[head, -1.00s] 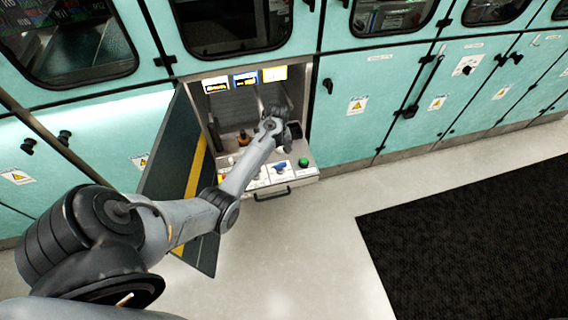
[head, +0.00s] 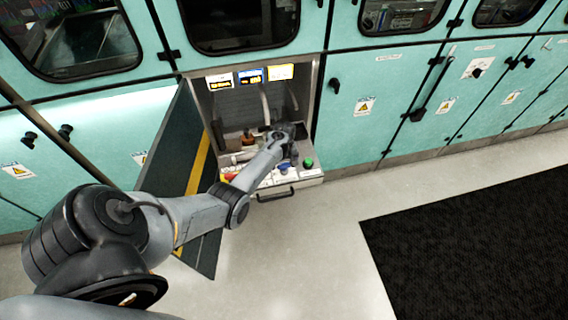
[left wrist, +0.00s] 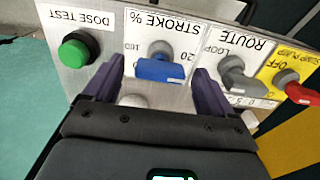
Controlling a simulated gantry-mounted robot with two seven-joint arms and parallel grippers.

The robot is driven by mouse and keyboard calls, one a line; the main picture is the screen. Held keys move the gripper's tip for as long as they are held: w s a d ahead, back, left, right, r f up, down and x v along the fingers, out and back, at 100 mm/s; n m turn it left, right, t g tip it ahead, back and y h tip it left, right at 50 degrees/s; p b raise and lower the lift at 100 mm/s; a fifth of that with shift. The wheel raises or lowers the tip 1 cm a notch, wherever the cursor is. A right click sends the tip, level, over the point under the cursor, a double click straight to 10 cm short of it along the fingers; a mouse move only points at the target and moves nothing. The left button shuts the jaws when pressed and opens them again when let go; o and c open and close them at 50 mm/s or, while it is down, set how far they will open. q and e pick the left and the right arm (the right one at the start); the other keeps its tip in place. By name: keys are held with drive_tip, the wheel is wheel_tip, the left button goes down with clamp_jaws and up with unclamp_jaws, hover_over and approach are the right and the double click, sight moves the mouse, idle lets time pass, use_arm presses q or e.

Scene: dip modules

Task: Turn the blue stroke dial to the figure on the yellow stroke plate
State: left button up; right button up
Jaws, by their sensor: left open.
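The blue stroke dial (left wrist: 160,69) sits on a white "STROKE %" label on the sloped panel in the left wrist view, where the picture is upside down. My left gripper (left wrist: 158,66) is open, its two dark fingers on either side of the dial with gaps visible; I cannot tell how deep they reach. In the head view the dial (head: 284,167) shows as a small blue spot beside my left wrist. The yellow stroke plate (head: 281,72) hangs at the top right of the cabinet opening; its figure is too small to read. My right gripper is not in view.
The green dose test button (left wrist: 75,53), grey route knob (left wrist: 235,78) and red knob on a yellow plate (left wrist: 299,92) flank the dial. An open cabinet door (head: 185,170) stands left of the opening. Blue (head: 250,76) and white (head: 220,81) plates hang beside the yellow one.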

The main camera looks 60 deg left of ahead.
use_arm(q)
drive_tip(key=c, duration=1.1)
drive_tip(key=shift+o, duration=0.2)
